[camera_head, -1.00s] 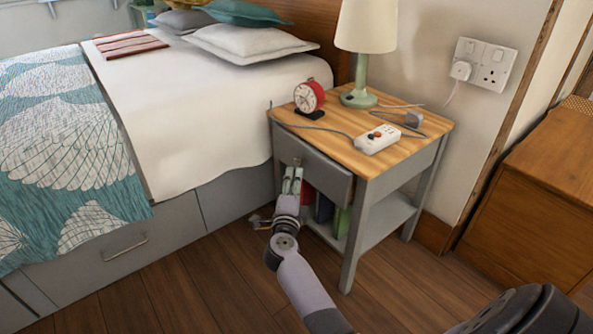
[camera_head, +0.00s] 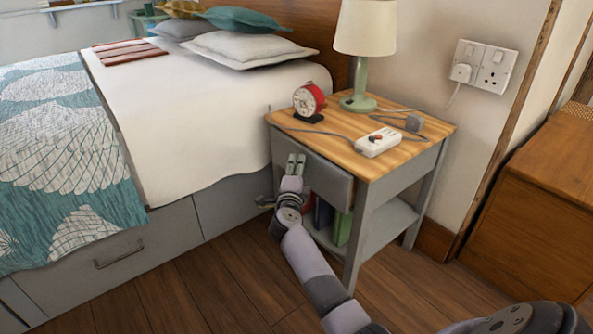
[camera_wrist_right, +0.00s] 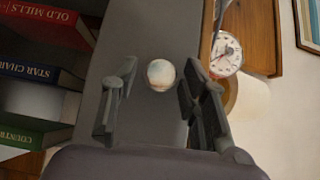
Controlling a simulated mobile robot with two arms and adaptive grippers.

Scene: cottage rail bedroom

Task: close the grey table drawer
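The grey bedside table with a wooden top (camera_head: 345,152) stands beside the bed. Its grey drawer (camera_head: 330,182) faces me, and its front seems to stand slightly proud of the frame; the exact gap is hard to tell. My right gripper (camera_head: 296,159) is at the left part of the drawer front, fingers pointing at it. In the right wrist view the gripper (camera_wrist_right: 160,98) is open, with its fingers apart on either side of the pale round knob (camera_wrist_right: 160,74) on the grey drawer front (camera_wrist_right: 140,45). The knob is hidden in the head view. My left gripper is out of view.
A lamp (camera_head: 365,30), red alarm clock (camera_head: 309,100) and white power strip (camera_head: 378,142) stand on the tabletop. Books (camera_head: 342,227) sit on the shelf below. The bed (camera_head: 200,120) is close on the left, a wooden cabinet (camera_head: 535,200) on the right.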

